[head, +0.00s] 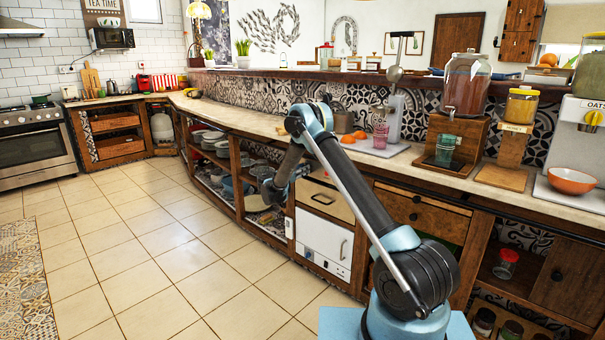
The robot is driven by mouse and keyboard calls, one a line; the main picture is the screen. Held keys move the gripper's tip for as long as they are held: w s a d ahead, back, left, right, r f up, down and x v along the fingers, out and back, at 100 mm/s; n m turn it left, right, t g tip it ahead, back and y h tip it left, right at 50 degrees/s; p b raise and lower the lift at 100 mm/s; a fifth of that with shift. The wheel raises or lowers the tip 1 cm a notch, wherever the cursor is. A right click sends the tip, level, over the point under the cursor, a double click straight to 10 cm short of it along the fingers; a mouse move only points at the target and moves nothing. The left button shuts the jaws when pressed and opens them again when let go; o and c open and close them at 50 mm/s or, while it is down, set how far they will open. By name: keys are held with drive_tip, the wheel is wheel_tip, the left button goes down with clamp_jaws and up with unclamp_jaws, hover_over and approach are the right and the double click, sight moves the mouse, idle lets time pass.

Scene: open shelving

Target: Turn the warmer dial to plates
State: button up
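The warmer (322,238) looks to be the white-fronted unit built in under the counter, with a dark handle on its right side. A narrow control strip (326,267) with small dark marks runs along its bottom; the dial is too small to make out. My gripper (270,193) is dark and hangs at the end of my arm, up and left of the white front in the picture. It appears apart from the warmer. Its fingers are too small and dark to tell whether they are open. Nothing can be seen held in it.
A cream drawer (325,199) sits above the white front. Open shelves with bowls (208,140) lie left of it. The counter (445,172) holds a drink dispenser (466,85) and an orange bowl (571,181). The tiled floor (150,250) at left is clear.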

drive_tip(key=shift+n, duration=1)
drive_tip(key=o, duration=1.1)
drive_tip(key=shift+a, duration=0.1)
drive_tip(key=v, duration=1.2)
